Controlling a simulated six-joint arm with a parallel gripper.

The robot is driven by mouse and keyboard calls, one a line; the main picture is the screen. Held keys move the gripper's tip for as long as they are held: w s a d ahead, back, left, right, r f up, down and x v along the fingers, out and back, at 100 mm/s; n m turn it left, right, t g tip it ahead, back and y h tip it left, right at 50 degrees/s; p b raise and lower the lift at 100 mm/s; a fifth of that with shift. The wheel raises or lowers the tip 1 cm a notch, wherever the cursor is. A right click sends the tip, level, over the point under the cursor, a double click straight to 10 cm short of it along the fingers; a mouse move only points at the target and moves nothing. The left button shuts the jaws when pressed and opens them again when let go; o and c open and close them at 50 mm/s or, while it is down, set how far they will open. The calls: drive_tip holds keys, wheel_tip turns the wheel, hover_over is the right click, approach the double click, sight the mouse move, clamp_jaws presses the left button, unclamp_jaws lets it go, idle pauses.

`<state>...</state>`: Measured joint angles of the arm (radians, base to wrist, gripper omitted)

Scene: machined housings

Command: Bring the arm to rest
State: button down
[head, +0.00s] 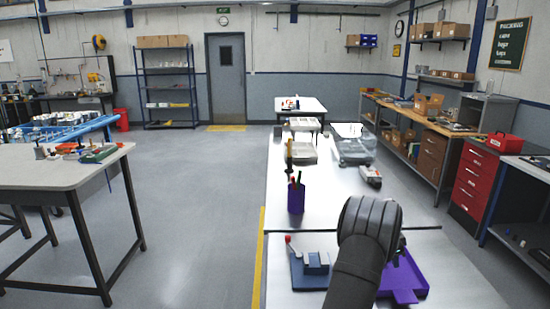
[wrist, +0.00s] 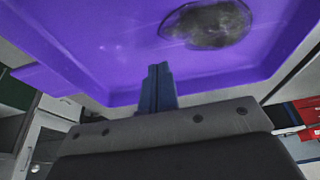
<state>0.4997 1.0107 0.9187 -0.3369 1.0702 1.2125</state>
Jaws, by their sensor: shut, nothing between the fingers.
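My gripper (wrist: 158,75) shows in the wrist view with its two dark blue fingers together and nothing between them. Ahead of the fingers is a purple tray (wrist: 100,60). A dark, roundish, glossy thing (wrist: 208,24) shows against the tray; I cannot tell what it is. In the head view the purple tray (head: 411,283) lies on the bench at the right of my dark arm, which covers part of it. My fingers are hidden behind the arm there. I cannot tell whether they touch the tray.
On the bench (head: 335,205), a blue fixture (head: 310,264) with a red-knobbed lever stands left of my arm. A purple cup (head: 296,200) with pens stands farther back. Beyond it are a clear bin (head: 352,150) and a grey-and-red device (head: 371,176). The bench middle is mostly clear.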

hover_over(413, 271)
drive_tip(key=a, duration=0.2)
drive_tip(key=c, duration=2.2)
unclamp_jaws()
